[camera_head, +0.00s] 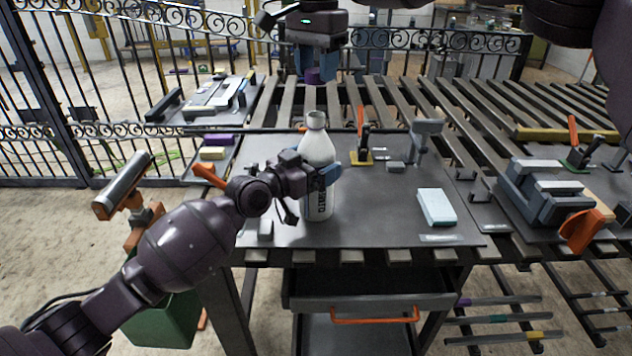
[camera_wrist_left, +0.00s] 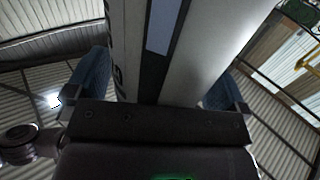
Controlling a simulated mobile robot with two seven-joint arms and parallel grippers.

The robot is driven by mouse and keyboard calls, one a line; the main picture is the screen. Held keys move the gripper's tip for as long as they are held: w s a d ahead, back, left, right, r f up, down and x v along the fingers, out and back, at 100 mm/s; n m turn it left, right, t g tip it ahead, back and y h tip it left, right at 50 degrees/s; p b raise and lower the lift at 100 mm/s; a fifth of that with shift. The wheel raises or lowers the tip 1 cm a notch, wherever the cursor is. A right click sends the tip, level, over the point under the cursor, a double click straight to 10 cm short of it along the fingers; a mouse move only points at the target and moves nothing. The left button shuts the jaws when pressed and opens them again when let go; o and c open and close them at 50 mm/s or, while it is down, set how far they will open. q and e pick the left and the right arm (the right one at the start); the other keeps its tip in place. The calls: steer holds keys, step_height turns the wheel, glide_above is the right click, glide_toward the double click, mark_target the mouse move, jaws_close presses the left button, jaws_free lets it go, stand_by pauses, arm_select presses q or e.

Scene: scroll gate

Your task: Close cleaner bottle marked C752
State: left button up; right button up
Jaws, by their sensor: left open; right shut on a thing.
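A white bottle (camera_head: 318,148) with dark vertical lettering stands upright on the grey worktable. In the left wrist view the bottle (camera_wrist_left: 203,50) fills the space between the fingers of my left gripper (camera_wrist_left: 155,85). My right gripper (camera_head: 314,70) is above and behind the bottle, shut on a small purple cap (camera_head: 312,76). The cap is apart from the bottle's neck.
The worktable (camera_head: 375,220) has a light blue block (camera_head: 436,207) to the right and an orange-handled tool (camera_head: 362,140) behind. A grey clamp (camera_head: 425,140) stands at the back right. An open drawer (camera_head: 370,300) hangs below. A metal gate (camera_head: 60,90) stands at left.

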mark_target(316, 114)
arm_select(q)
steer(key=c, duration=1.1)
arm_select(e)
steer(key=shift+f, duration=2.45)
steer(key=shift+f, duration=0.15)
steer(key=shift+f, duration=0.75)
steer(key=shift+f, duration=0.55)
